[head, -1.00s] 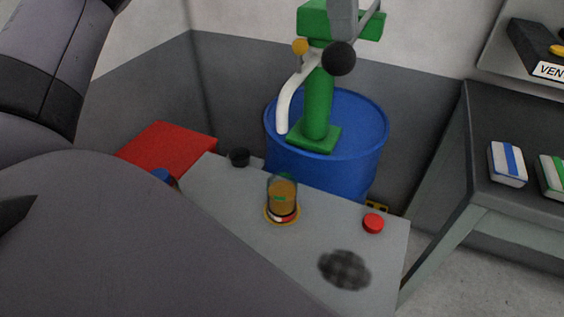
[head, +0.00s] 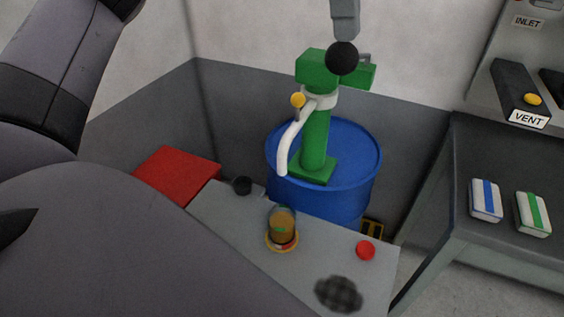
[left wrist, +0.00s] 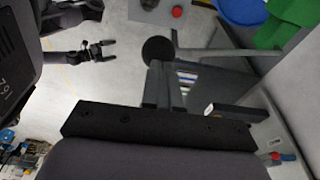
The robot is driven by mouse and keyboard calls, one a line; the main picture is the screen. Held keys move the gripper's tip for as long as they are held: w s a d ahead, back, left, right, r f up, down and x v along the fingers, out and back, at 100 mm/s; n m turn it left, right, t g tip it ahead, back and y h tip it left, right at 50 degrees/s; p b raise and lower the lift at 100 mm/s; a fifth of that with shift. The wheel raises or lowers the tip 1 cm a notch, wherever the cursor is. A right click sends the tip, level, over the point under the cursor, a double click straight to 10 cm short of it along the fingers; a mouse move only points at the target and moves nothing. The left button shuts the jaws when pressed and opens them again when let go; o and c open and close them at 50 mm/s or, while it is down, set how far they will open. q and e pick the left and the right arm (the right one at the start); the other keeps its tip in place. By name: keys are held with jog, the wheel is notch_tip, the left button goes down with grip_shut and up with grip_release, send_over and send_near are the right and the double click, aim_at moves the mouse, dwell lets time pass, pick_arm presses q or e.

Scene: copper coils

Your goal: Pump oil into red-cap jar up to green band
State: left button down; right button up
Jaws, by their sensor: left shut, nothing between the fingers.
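The jar (head: 284,222) holds amber oil and stands on a yellow ring on the grey table, below the spout (head: 288,150) of the green pump (head: 316,140). A green mark shows on the jar; the exact oil level against it is hard to tell. A red cap (head: 365,250) lies on the table to the right. My left gripper (head: 344,30) is shut and empty, its fingertips at the top of the pump lever's black knob (head: 342,60). The knob also shows beyond the fingers in the left wrist view (left wrist: 158,50). My right gripper (left wrist: 106,51) appears open and empty there.
The pump stands on a blue drum (head: 350,190) behind the table. A red box (head: 175,172) is at left. A bench (head: 500,160) with two packets is at right.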

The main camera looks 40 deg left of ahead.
pick_arm(q)
jog(key=shift+w+r+p, duration=0.15)
jog(key=shift+r+p, duration=0.85)
jog(key=shift+r, duration=0.25)
jog(key=shift+w+r+p, duration=0.1)
jog(key=shift+r+p, duration=0.9)
jog(key=shift+r, duration=0.25)
